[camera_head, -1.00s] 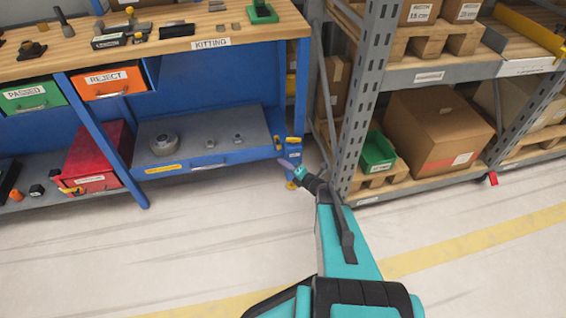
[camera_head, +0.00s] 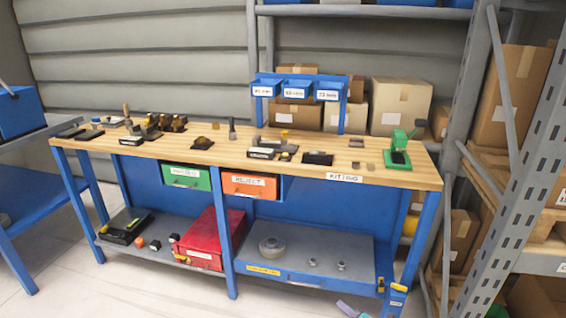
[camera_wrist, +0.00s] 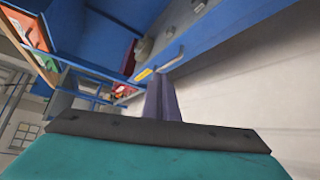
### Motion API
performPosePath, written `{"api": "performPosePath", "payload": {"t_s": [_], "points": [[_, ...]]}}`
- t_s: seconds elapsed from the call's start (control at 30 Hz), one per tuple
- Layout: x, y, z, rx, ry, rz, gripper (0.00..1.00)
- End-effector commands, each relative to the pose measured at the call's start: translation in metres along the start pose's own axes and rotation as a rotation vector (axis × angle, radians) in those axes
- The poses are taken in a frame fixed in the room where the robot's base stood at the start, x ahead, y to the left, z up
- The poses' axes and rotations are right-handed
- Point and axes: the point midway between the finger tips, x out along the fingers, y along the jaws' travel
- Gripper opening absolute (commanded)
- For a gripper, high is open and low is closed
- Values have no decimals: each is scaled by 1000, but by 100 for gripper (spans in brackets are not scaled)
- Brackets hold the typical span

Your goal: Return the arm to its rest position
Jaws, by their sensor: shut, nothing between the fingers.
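My gripper (camera_wrist: 162,92) shows in the wrist view with its two purple fingers together and nothing between them. It points toward the blue lower part of the workbench, apart from it as far as I can tell. In the head view only a small purple and teal piece of my gripper (camera_head: 350,308) shows at the bottom edge, in front of the bench's lower shelf. The rest of my arm is out of the head view.
The blue workbench (camera_head: 300,175) with a wooden top fills the middle. Its lower shelf holds a red box (camera_head: 203,243) and metal parts. A grey rack (camera_head: 510,190) with cartons stands at right, another blue bench (camera_head: 25,215) at left. Bare floor (camera_head: 170,295) lies in front.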

Motion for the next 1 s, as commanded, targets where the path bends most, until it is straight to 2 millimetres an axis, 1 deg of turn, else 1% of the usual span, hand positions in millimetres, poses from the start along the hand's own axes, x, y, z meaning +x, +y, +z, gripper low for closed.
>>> {"api": "performPosePath", "payload": {"t_s": [0.03, 0.13, 0.17, 0.2, 0.27, 0.3, 0.37, 0.4, 0.5, 0.57, 0.7, 0.83, 1.0], "points": [[1, 21, -23, -35, 60, -2, 0], [2, 40, -69, -143, 183, -5, 0], [1, 45, -82, -183, 221, -5, 0], [-1, 50, -100, -238, 271, -3, 0], [-5, 57, -125, -322, 343, 2, 0], [-9, 62, -141, -380, 391, 8, 0], [-16, 67, -164, -470, 462, 21, 0], [-21, 70, -178, -532, 509, 30, 0], [-36, 75, -210, -685, 625, 64, 0], [-47, 77, -228, -780, 693, 89, 0], [-76, 78, -264, -998, 853, 164, 0], [-106, 75, -290, -1198, 998, 255, 0], [-148, 67, -312, -1452, 1184, 407, 0]]}}
